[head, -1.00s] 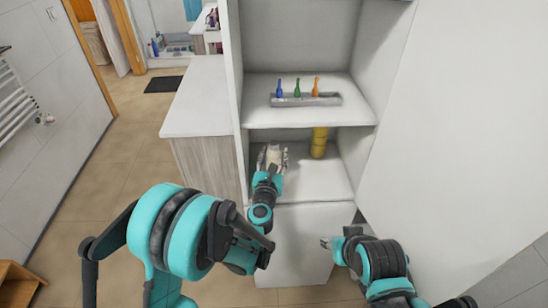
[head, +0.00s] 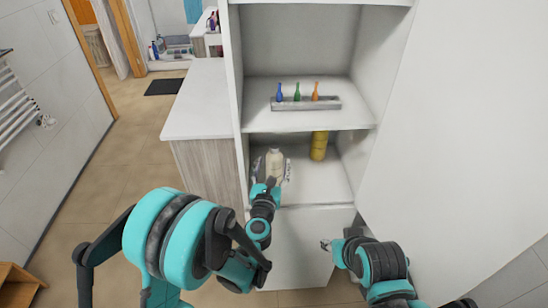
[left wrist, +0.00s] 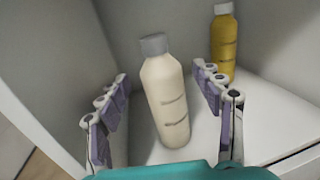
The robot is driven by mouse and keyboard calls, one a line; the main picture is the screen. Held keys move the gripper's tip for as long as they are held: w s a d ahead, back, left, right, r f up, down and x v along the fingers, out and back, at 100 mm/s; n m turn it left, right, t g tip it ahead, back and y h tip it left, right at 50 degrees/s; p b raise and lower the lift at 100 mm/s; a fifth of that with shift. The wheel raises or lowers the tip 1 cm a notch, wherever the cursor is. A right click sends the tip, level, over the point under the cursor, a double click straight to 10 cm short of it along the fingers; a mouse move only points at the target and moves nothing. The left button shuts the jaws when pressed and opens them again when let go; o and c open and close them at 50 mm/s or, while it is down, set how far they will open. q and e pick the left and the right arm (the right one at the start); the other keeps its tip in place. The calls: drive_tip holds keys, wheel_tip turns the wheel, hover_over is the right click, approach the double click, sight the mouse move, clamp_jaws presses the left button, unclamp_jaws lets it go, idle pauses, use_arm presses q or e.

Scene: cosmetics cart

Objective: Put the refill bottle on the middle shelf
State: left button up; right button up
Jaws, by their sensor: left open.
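A cream bottle with a grey cap (head: 274,162) stands upright on the shelf board below the one with the small bottles. It also shows in the left wrist view (left wrist: 164,95). My left gripper (head: 272,176) is open, with its fingers on either side of the cream bottle. In the left wrist view gaps show between the bottle and both fingers (left wrist: 160,78). A yellow bottle (head: 319,146) stands on the same board, behind and to the right; it shows in the left wrist view (left wrist: 223,45). My right gripper (head: 326,244) is low, outside the cabinet, and its jaws are unclear.
The shelf board above (head: 300,121) bears a grey tray (head: 322,103) with small blue, green and orange bottles; its front is clear. Cabinet side walls (head: 361,60) bound the space. A white counter (head: 203,100) stands to the left.

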use_arm(q)
drive_tip(key=s+a+b, duration=0.1)
drive_tip(key=s+b, duration=0.2)
drive_tip(key=s, duration=0.5)
drive_tip(key=shift+s+a, duration=0.2)
drive_tip(key=shift+a, duration=0.15)
drive_tip(key=s+a+r+m+g+h, duration=0.1)
drive_tip(key=s+r+m+g+h, duration=0.15)
drive_tip(key=m, duration=0.75)
drive_tip(key=s+a+r+m+g+h, duration=0.1)
drive_tip(key=s+r+m, duration=0.15)
drive_tip(key=m, duration=0.75)
drive_tip(key=s+a+f+m+g+y, duration=0.3)
drive_tip(key=s+a+f+m, duration=0.1)
drive_tip(key=s+a+m, duration=0.3)
drive_tip(key=s+a+f+m+g+y, duration=0.4)
drive_tip(key=s+a+m, duration=0.2)
drive_tip(key=a, duration=0.4)
drive_tip(key=shift+s+a+f+m, duration=0.15)
drive_tip(key=shift+s+m, duration=0.25)
drive_tip(key=shift+s, duration=0.2)
